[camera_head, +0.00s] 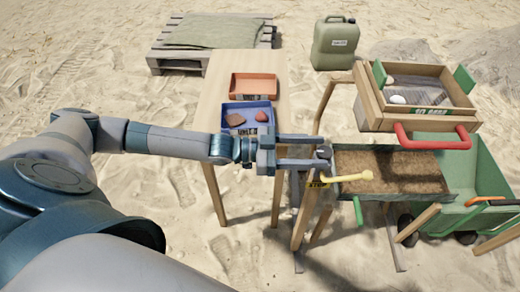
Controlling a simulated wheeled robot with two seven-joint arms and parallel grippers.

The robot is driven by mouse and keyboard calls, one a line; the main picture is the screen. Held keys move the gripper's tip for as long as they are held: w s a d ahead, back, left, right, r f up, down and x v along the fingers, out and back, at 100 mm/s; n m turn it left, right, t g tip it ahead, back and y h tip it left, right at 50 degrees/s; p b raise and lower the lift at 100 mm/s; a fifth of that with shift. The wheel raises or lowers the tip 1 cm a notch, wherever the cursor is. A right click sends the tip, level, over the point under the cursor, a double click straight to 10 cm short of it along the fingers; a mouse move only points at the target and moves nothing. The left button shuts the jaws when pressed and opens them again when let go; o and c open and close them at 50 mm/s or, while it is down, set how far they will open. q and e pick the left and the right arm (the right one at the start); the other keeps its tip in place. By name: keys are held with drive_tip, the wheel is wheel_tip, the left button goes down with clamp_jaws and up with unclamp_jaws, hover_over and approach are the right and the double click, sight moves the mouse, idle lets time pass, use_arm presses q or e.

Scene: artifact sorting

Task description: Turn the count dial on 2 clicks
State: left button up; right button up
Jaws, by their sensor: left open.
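My left gripper (322,152) reaches in from the left with its two fingers apart. Its fingertips are at the left end of the sieve stand, above the yellow handle (350,177). A small grey rounded part (323,154) shows between the fingertips and may be the count dial. It is partly hidden by the fingers, and its markings cannot be read. I cannot tell whether the fingers touch it. A yellow label (317,183) sits just below. My right gripper is out of view.
A wooden table (240,72) holds an orange tray (253,86) and a blue tray (230,107) with small pieces. A soil-filled screen (385,165) lies below a wooden sieve box (366,103) with a red handle (430,137). A green cart (470,205) stands at right.

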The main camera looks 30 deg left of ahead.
use_arm(q)
drive_tip(key=b+v, duration=0.2)
drive_tip(key=v, duration=1.2)
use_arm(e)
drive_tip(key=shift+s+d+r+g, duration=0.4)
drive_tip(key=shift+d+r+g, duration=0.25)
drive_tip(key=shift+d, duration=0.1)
